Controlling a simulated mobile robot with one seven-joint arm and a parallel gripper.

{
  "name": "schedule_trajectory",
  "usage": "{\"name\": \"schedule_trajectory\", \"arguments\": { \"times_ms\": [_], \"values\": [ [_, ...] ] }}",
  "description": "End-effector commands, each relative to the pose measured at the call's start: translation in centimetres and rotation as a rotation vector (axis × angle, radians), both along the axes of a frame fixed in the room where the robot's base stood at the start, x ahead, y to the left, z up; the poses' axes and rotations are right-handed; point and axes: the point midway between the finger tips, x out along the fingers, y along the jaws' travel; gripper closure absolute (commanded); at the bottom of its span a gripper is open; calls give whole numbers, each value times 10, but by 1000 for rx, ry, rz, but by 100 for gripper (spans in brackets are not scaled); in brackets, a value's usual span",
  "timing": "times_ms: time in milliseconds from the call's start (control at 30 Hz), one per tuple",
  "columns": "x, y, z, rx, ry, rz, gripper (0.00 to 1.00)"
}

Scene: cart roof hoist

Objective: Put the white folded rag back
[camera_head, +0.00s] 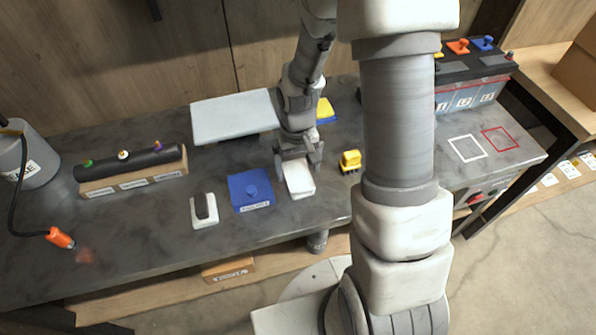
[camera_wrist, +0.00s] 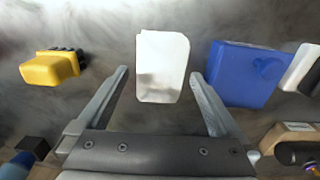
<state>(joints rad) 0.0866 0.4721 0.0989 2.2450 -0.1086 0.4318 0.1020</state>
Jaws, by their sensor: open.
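The white folded rag (camera_head: 300,181) lies on the dark grey worktop, just right of a blue square piece. In the wrist view the rag (camera_wrist: 162,68) sits ahead of and between my open fingers, with bare space on both sides. My gripper (camera_head: 299,168) is open, pointing down at the rag's far end in the head view. In the wrist view both fingers of my gripper (camera_wrist: 160,85) show. I cannot tell whether the fingertips are level with the rag or above it.
A blue square piece with a knob (camera_head: 250,190) and a yellow toy-like block (camera_head: 350,161) flank the rag closely. A black-and-white switch-like piece (camera_head: 204,209), a labelled rack (camera_head: 132,172) and a pale raised board (camera_head: 234,116) stand left. White and red outlined squares (camera_head: 467,148) are empty at right.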

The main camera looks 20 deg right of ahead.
Motion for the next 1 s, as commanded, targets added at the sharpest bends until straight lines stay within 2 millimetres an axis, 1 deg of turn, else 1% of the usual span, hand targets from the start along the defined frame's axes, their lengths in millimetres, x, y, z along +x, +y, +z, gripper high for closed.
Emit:
{"name": "schedule_trajectory", "arguments": {
  "times_ms": [33, 100, 300, 400, 567, 667, 767, 833, 1000],
  "values": [
    [1, 0, 15, 0, -6, -1, 0],
    [2, -1, 31, -1, -6, 0, 0],
    [1, 0, 69, 0, -4, 0, 0],
    [1, 0, 82, 0, -3, 2, 0],
    [0, 0, 94, -1, -5, 2, 0],
    [-2, -1, 108, -6, -26, 2, 0],
    [-8, -2, 133, -14, -69, 1, 0],
    [-15, -2, 154, -21, -108, 2, 0],
    [-38, -3, 203, -31, -203, 0, 0]
  ]
}}
